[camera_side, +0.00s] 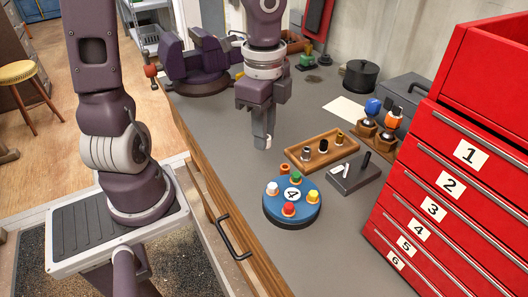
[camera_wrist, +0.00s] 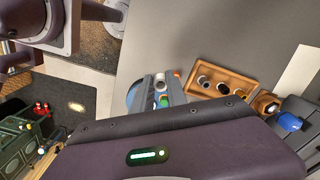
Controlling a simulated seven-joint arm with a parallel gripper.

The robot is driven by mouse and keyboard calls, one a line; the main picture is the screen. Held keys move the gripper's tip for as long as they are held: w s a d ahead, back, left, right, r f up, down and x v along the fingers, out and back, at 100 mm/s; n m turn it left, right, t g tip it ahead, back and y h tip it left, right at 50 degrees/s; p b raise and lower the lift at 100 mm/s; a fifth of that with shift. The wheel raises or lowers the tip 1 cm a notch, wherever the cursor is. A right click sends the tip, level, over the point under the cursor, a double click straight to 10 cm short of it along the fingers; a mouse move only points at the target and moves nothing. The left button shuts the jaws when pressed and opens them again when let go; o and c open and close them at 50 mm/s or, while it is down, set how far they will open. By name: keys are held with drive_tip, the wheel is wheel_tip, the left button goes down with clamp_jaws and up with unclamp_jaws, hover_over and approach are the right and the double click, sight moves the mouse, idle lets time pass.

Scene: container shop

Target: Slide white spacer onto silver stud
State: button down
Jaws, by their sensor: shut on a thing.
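My gripper (camera_side: 262,142) is pointed down over the grey bench, left of the wooden tray. It is shut on a small pale piece, seemingly the white spacer (camera_wrist: 160,77), which shows between the fingertips in the wrist view; the fingers hide much of it. The wooden tray (camera_side: 296,164) holds three short upright studs. The silver stud (camera_side: 306,153) is the nearest to my gripper, at the left end; it also shows in the wrist view (camera_wrist: 204,80). A black stud (camera_side: 323,146) and a brass-coloured stud (camera_side: 340,138) stand beside it. The spacer is apart from the silver stud.
A blue round base (camera_side: 291,217) with coloured pegs stands in front, a small orange ring (camera_side: 284,169) behind it. A grey block (camera_side: 346,185) with a black post is right of it. A red drawer cabinet (camera_side: 450,180) bounds the right; a purple vise (camera_side: 195,65) stands behind left.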

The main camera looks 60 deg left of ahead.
drive_tip(key=w+d, duration=0.3)
drive_tip(key=w, duration=0.1)
drive_tip(key=w+d+r, duration=0.1)
drive_tip(key=w+d, duration=0.3)
drive_tip(key=w, duration=0.1)
drive_tip(key=w+d+r, duration=0.1)
drive_tip(key=w+d, duration=0.2)
drive_tip(key=w, duration=0.1)
drive_tip(key=shift+w+d+r, duration=0.15)
drive_tip(key=shift+d+r, duration=0.1)
drive_tip(key=shift+f, duration=2)
drive_tip(key=shift+f, duration=2)
drive_tip(key=c, duration=1.3)
unclamp_jaws()
drive_tip(key=shift+o, duration=0.2)
drive_tip(key=shift+r, duration=0.1)
